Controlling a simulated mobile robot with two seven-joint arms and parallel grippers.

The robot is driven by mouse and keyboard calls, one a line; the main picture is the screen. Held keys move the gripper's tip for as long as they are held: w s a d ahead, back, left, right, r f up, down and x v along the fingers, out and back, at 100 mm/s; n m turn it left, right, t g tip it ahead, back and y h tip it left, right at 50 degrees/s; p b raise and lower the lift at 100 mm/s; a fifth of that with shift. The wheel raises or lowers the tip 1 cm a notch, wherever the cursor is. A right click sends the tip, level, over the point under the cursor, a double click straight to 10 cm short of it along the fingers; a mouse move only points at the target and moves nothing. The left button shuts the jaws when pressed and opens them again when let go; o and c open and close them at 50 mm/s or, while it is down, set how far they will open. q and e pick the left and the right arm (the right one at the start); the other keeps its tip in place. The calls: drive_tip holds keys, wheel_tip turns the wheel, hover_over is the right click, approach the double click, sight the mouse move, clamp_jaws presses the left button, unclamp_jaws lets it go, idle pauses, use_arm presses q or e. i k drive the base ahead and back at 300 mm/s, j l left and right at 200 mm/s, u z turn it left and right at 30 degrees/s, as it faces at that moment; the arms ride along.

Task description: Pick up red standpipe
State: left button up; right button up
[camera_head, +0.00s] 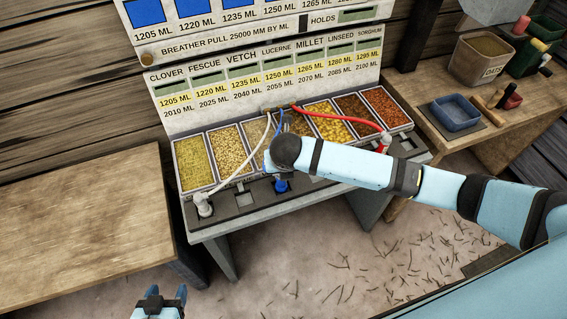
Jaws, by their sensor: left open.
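The red standpipe (383,143) stands upright at the front right of the seed station, with a red hose running from it back to a brass-coloured fitting (281,108). Its lower part is partly hidden by my right arm. My left gripper (158,301) is open and empty at the bottom left, low and well away from the standpipe. My right arm reaches in from the right across the station's front. Its end is over the middle, left of the red standpipe; its fingers are hidden.
A white standpipe (203,205) and a blue standpipe (281,185) stand along the same front ledge. Seed bins (193,164) line up behind. A wooden table (80,235) is at left; a bench at right holds a blue tray (456,113) and an oats bin (481,60).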

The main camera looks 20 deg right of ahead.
sight(386, 139)
drive_tip(key=z, duration=1.45)
